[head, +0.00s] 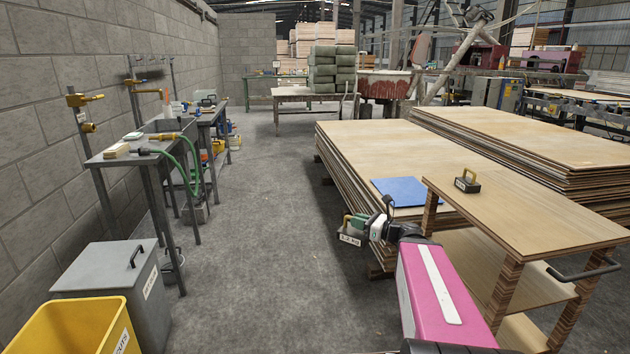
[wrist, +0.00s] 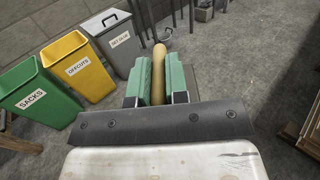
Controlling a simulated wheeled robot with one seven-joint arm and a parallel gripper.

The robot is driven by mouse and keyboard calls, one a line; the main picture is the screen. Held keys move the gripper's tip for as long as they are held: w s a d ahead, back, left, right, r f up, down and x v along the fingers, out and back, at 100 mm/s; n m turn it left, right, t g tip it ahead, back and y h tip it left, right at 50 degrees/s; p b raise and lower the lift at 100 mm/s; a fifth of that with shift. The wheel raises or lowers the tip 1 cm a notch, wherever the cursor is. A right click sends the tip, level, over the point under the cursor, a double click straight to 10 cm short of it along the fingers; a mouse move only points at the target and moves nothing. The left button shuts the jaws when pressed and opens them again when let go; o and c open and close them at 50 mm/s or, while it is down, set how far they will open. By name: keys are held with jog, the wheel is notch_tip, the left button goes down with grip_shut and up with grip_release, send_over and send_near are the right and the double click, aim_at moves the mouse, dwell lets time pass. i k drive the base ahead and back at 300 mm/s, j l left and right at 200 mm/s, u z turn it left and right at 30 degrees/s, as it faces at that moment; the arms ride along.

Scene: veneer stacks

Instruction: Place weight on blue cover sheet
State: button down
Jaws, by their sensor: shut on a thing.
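The blue cover sheet (head: 403,191) lies flat on the near part of the front veneer stack (head: 375,150). My gripper (head: 362,226) is shut on a labelled weight (head: 349,240), a dark block with a brass-coloured handle. It hangs out over the aisle, left of the stack's near end and in front of the blue sheet in the picture, apart from the sheet. In the wrist view, the green finger pads of my gripper (wrist: 160,82) pinch the weight's handle (wrist: 159,68); the block itself is mostly hidden. A second dark weight (head: 467,182) stands on the wooden cart.
The wooden cart (head: 540,218) with a black handle stands close at right. Another veneer stack (head: 530,135) lies behind it. Labelled bins, grey (head: 118,285) and yellow (head: 82,325), and a narrow workbench (head: 140,152) line the left. The aisle floor (head: 260,240) is clear.

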aim_at(396, 192)
jog(key=i+j+u, duration=0.3)
jog(key=i, duration=0.2)
jog(key=i+u, duration=0.25)
jog(key=i, duration=0.3)
jog(key=i+z, duration=0.35)
jog(key=i+j+z, duration=0.15)
jog(key=z, duration=0.15)
jog(key=i+j+z, duration=0.5)
jog(key=z, duration=0.25)
jog(key=i+j+z, duration=0.2)
jog(key=z, duration=0.2)
jog(key=i+j+z, duration=0.15)
jog(key=z, duration=0.25)
jog(key=j+z, duration=0.7)
jog(key=j, duration=0.2)
jog(key=j+z, duration=0.35)
jog(key=j, duration=0.1)
